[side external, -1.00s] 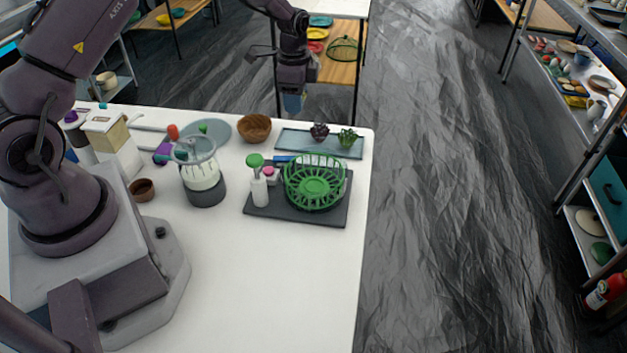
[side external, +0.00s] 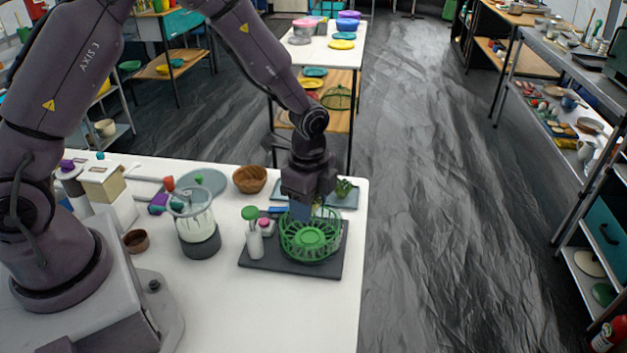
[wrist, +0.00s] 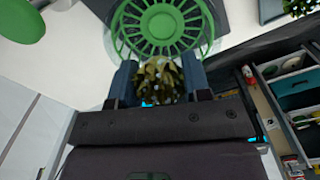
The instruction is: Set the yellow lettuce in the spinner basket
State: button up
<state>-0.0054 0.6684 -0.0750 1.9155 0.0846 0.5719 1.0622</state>
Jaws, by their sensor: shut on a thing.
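The yellow lettuce (wrist: 157,80) is a leafy yellow-brown clump held between my gripper's blue fingers in the wrist view. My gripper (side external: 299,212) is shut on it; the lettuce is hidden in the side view. The green spinner basket (side external: 322,247), slatted and round, stands upright on a dark board (side external: 282,262). My gripper is over the basket's back-left part in the side view. In the wrist view the basket (wrist: 160,47) lies just beyond the fingertips. I cannot tell whether the lettuce is above the rim or inside.
A white bottle (side external: 255,243) with a green top stands left of the basket. A clear-topped container (side external: 199,238) stands further left. Behind are a wooden bowl (side external: 249,179) and a blue-grey tray (side external: 343,203) with a green lettuce (side external: 344,188). The front of the white table is clear.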

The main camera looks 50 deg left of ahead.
aim_at(310, 237)
jog(key=shift+f, duration=0.3)
jog(key=shift+w+f, duration=0.1)
jog(key=shift+f, duration=2.45)
jog(key=shift+f, duration=0.6)
jog(key=o, duration=0.5)
jog(key=shift+c, duration=0.2)
jog(key=shift+r, duration=5.5)
